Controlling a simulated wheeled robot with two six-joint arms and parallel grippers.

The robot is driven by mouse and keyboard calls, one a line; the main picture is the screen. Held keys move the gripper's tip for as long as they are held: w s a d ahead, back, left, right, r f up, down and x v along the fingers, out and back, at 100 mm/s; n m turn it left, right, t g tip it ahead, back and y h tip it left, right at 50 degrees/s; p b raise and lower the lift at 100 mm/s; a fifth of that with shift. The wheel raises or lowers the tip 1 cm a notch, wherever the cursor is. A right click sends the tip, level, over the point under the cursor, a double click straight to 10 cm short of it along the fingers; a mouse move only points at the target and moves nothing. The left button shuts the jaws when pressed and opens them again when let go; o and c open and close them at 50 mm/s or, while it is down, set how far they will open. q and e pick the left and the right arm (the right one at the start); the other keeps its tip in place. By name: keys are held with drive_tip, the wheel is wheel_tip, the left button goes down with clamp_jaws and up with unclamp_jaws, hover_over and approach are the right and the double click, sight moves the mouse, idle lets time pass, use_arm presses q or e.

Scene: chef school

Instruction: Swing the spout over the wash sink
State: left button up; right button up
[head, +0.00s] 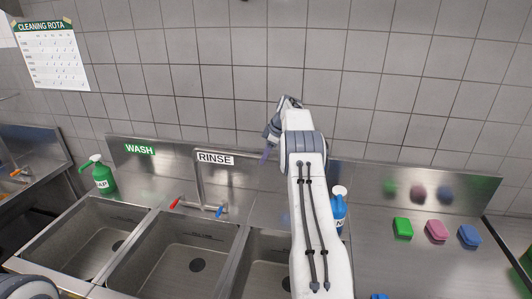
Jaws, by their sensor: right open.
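The spout (199,180) is a thin metal pipe that rises from the tap behind the sinks, beside the RINSE label. The tap has a red handle (174,204) and a blue handle (219,211). The wash sink (82,238) is the left basin, below the green WASH label (140,149). My right gripper (265,156) is open, high and to the right of the spout, apart from its upright pipe; its fingers are small and partly hidden. My left gripper is out of view.
The rinse sink (145,260) is in the middle, with a third sink (262,275) to its right. A green soap bottle (104,180) stands at the left, a blue bottle (339,207) behind my right arm. Green, pink and blue sponges (437,230) lie on the right counter.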

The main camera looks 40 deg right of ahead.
clamp_jaws()
drive_tip(key=shift+d, duration=0.1)
idle(1.3)
